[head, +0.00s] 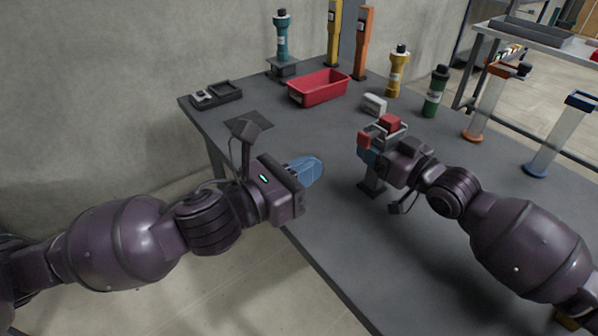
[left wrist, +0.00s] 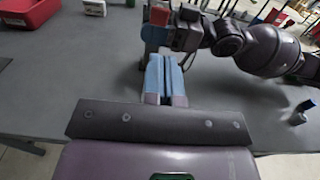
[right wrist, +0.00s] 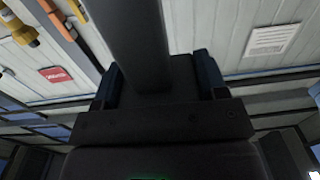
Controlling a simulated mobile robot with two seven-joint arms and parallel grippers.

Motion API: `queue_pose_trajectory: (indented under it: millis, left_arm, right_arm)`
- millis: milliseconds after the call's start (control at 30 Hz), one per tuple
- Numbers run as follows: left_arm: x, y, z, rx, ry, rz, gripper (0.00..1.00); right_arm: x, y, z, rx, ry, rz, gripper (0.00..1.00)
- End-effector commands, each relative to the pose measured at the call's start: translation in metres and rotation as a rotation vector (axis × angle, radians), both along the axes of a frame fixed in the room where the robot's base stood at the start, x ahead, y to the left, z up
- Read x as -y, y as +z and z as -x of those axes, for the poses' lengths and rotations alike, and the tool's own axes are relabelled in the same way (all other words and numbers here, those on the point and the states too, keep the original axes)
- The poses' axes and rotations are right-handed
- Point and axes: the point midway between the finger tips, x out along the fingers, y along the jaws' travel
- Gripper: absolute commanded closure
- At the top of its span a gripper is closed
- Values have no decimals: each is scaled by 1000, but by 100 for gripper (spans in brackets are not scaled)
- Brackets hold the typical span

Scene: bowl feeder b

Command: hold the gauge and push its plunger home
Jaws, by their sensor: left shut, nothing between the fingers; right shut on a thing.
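My left gripper (head: 316,169) is shut and empty above the table's front edge, its blue fingers pressed together; they also show in the left wrist view (left wrist: 165,78). It is left of my right gripper (head: 380,143), with a gap between. My right gripper is shut on a dark upright piece (right wrist: 140,40), seemingly the gauge, which fills the space between its fingers in the right wrist view. In the head view, red and blue parts (head: 364,141) show at this gripper, above a dark foot (head: 371,187). I cannot make out the plunger; the gripper hides much of the gauge.
A red bin (head: 318,88), a small white box (head: 374,104), a dark tray (head: 222,95) and a flat dark mat (head: 250,121) lie on the grey table (head: 320,240). Yellow (head: 398,72) and green (head: 436,92) bottles stand at the back right. The table's front middle is clear.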

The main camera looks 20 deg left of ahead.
Motion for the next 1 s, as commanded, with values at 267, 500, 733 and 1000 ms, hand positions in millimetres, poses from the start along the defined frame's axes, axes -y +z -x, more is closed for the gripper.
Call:
queue_pose_trajectory:
  millis: [267,500,733,1000]
  left_arm:
    - [-9,0,14,0,-1,0,100]
    - [-9,0,14,0,-1,0,100]
    - [-9,0,14,0,-1,0,100]
    - [-9,0,14,0,-1,0,100]
  right_arm:
    - [1,0,-1,1,-2,1,77]
    - [1,0,-1,1,-2,1,77]
    - [1,1,-1,1,-2,1,77]
    - [1,1,-1,1,-2,1,25]
